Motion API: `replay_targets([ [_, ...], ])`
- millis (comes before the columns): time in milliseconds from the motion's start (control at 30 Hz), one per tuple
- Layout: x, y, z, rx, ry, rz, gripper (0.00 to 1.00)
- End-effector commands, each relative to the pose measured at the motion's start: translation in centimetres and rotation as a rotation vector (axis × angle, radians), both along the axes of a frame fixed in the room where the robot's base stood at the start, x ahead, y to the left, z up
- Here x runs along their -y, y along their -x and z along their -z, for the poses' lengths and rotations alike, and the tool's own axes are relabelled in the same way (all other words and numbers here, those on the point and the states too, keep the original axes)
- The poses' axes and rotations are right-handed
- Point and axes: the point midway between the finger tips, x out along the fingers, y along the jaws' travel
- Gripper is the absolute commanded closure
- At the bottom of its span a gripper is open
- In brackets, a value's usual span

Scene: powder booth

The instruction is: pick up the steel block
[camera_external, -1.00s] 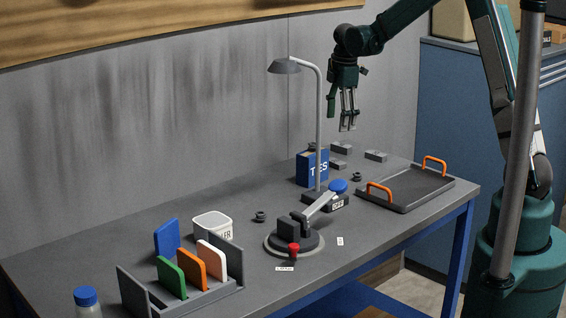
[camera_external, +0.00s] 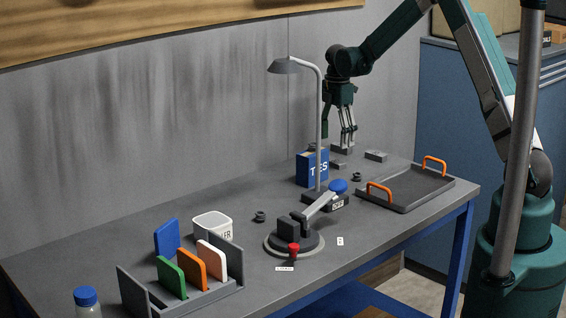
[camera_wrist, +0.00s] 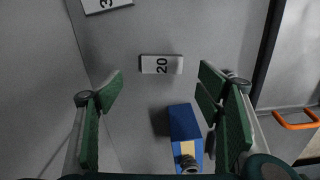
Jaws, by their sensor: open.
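Small grey metal-looking blocks lie at the back of the bench. One (camera_external: 341,150) is just below my gripper (camera_external: 347,148), another (camera_external: 376,156) is to its right, and a third (camera_external: 338,165) is nearer the camera. In the wrist view a pale block marked "20" (camera_wrist: 152,65) lies between and ahead of my open fingers (camera_wrist: 160,85). Part of another numbered block (camera_wrist: 108,4) shows at the top edge. My gripper points down, with nothing held. I cannot tell from the external view whether the fingertips touch the block.
The blue ties box (camera_external: 312,168) stands close in front of my gripper, beside the lamp (camera_external: 319,110). A dark tray with orange handles (camera_external: 405,190) is to the right. Small dark nuts (camera_external: 357,177) lie nearby. The toggle clamp (camera_external: 293,235) and the rack of coloured plates (camera_external: 215,292) are farther left.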

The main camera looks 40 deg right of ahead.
Motion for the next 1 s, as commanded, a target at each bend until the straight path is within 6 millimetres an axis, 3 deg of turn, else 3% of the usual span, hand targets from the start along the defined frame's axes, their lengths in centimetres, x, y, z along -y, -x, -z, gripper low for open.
replay_targets([
  [500, 0.0, 0.0, 2.5, 0.0, 0.0, 0.001, 0.34],
  [1000, -0.1, 0.1, 3.6, 0.0, 0.0, 0.001, 0.34],
])
